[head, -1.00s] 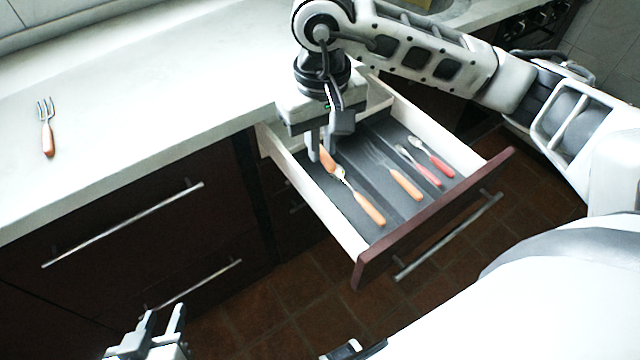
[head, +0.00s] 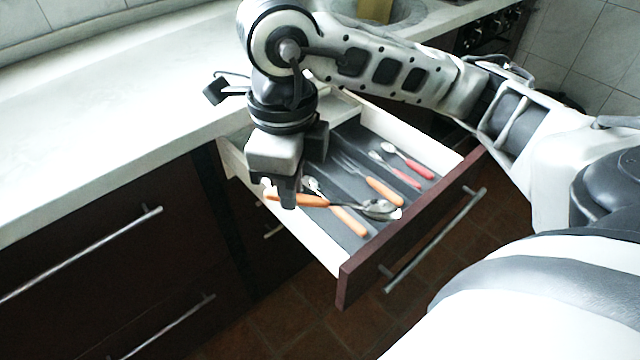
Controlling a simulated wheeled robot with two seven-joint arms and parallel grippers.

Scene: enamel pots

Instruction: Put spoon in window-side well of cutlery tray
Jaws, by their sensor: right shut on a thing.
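My right gripper (head: 288,203) is shut on the orange handle of a spoon (head: 380,208). The spoon points right, its metal bowl above the front part of the open drawer. The dark grey cutlery tray (head: 347,183) lies in that drawer and has long wells. In the left well lies another orange-handled piece (head: 347,222), partly hidden by the held spoon. An orange-handled fork (head: 383,192) lies in the middle. Two red-handled pieces (head: 418,167) lie on the right. No window shows. My left gripper is out of view.
The pale drawer side (head: 310,252) and dark red drawer front (head: 410,228) border the tray. The white counter (head: 110,120) runs behind and left, bare where it shows.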

